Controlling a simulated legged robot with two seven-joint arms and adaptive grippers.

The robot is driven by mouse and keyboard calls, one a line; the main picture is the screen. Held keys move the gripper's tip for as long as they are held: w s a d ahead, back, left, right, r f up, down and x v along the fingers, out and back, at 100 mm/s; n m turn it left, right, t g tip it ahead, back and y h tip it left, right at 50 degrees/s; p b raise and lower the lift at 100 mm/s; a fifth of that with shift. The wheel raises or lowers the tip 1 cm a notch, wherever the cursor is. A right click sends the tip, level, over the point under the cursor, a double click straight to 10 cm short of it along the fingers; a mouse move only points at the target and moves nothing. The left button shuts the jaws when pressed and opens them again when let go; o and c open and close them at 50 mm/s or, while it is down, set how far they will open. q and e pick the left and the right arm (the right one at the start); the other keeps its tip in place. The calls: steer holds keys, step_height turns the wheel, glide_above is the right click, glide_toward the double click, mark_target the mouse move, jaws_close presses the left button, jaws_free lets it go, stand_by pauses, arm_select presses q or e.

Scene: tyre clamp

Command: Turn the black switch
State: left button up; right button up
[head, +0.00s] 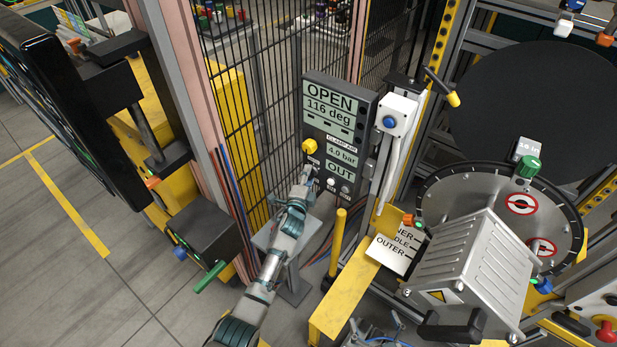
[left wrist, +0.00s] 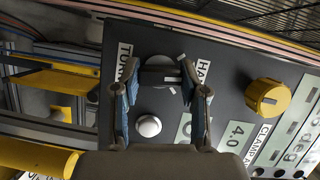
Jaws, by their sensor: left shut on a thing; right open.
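The dark control panel (head: 367,110) stands at the middle of the head view, with displays reading OPEN, 116 deg, 4.0 bar and OUT. My left gripper (head: 306,179) is at its lower left part. In the left wrist view my left gripper (left wrist: 160,82) has a finger on each side of the black switch (left wrist: 160,76) and is shut on it.
A yellow knob (head: 309,146) sits on the panel above my gripper; it also shows in the left wrist view (left wrist: 268,97). A white round button (left wrist: 149,126) is close beside the fingers. A yellow post (head: 336,243) and a mesh fence (head: 262,100) stand near the arm.

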arm_select(q)
steer(key=shift+s+f, duration=0.1)
steer(key=shift+f, duration=0.45)
steer(key=o, duration=1.1)
steer(key=shift+o, duration=0.2)
steer(key=shift+r, duration=0.15)
steer(key=shift+r, duration=0.1)
steer(key=v, duration=1.1)
steer(key=shift+s, duration=0.4)
